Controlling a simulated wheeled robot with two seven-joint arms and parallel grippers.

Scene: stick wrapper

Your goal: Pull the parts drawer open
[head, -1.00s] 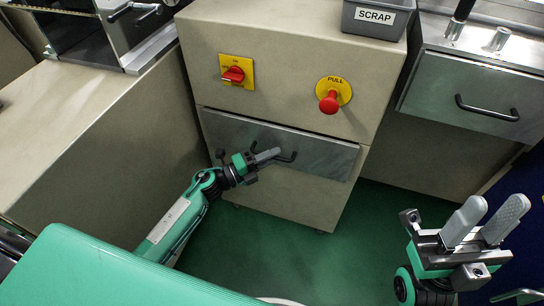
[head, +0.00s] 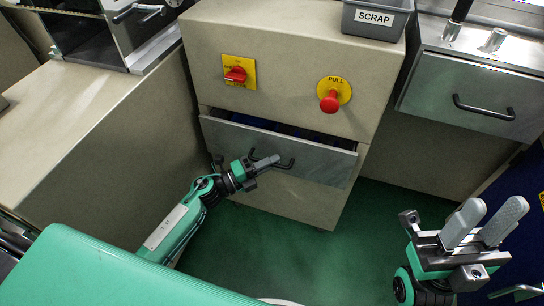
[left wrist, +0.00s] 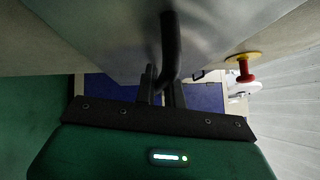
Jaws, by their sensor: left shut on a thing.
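The parts drawer (head: 320,163) is a grey metal front in the beige cabinet under the red switch. It stands slightly open, with a dark gap and some blue inside showing along its top edge. Its black bar handle (head: 286,164) is in the grasp of my left gripper (head: 268,162), which is shut on it. In the left wrist view the handle (left wrist: 171,45) runs down between the two fingers of my left gripper (left wrist: 163,88). My right gripper (head: 490,220) is at the lower right, its two grey fingers apart and empty, away from the drawer.
The cabinet (head: 290,60) carries a red rotary switch (head: 236,74) and a red pull knob (head: 330,102). A grey SCRAP bin (head: 376,20) stands on top. Another drawer (head: 470,95) with a black handle is at the right. Green floor is clear in front.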

